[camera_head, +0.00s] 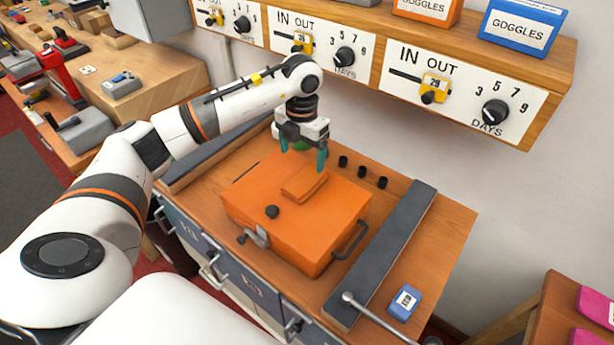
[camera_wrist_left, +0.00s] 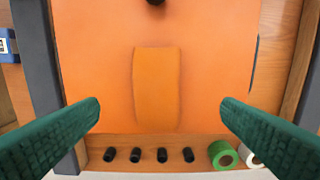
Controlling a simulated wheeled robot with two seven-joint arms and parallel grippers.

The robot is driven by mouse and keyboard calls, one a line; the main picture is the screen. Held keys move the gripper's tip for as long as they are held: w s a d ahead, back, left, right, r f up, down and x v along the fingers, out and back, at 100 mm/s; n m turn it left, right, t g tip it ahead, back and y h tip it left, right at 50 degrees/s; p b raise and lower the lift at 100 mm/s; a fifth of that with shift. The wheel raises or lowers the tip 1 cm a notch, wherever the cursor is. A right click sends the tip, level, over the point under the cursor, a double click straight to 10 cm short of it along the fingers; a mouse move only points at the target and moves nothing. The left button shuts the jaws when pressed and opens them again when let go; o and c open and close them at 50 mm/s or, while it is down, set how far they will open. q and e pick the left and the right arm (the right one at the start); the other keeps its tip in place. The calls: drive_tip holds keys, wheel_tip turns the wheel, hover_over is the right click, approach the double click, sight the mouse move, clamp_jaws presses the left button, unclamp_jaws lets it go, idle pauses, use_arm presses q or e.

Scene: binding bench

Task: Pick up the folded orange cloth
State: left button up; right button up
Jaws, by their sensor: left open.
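The folded orange cloth (camera_head: 304,184) lies flat on the lid of a larger orange box (camera_head: 345,212), close to the lid's far side. In the left wrist view the cloth (camera_wrist_left: 157,85) is a narrow upright rectangle near the middle of the orange lid (camera_wrist_left: 90,60). My left gripper (camera_head: 303,156) hangs pointing down by the cloth's far end. Its green fingers (camera_wrist_left: 160,108) are wide apart, one to each side of the cloth in the wrist view, with nothing between them. No finger visibly touches the cloth. My right gripper is in neither view.
The box has a black knob (camera_head: 272,212), a front latch (camera_head: 254,236) and a side handle (camera_head: 350,240). Dark rails (camera_head: 385,255) flank it. Several black pegs (camera_wrist_left: 135,155) and a green roll (camera_wrist_left: 223,154) are behind it. A shelf with dials (camera_head: 495,112) overhangs the bench at the back.

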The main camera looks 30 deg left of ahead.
sight(305, 180)
use_arm(q)
wheel_tip(305, 180, down, 2)
drive_tip(key=shift+f+p, duration=0.15)
drive_tip(key=shift+p, duration=0.2)
drive_tip(key=shift+w+f, duration=0.1)
drive_tip(key=shift+f, duration=0.25)
drive_tip(key=f+p, duration=0.1)
drive_tip(key=f, duration=0.1)
drive_tip(key=f+p, duration=0.1)
drive_tip(key=f, duration=0.1)
drive_tip(key=shift+d+p, duration=0.3)
drive_tip(key=shift+p, duration=0.05)
drive_tip(key=shift+f, duration=0.65)
drive_tip(key=c, duration=1.2)
drive_tip(key=shift+o, duration=0.2)
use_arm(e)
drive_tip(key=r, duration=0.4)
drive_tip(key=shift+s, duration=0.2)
use_arm(q)
drive_tip(key=shift+r, duration=0.15)
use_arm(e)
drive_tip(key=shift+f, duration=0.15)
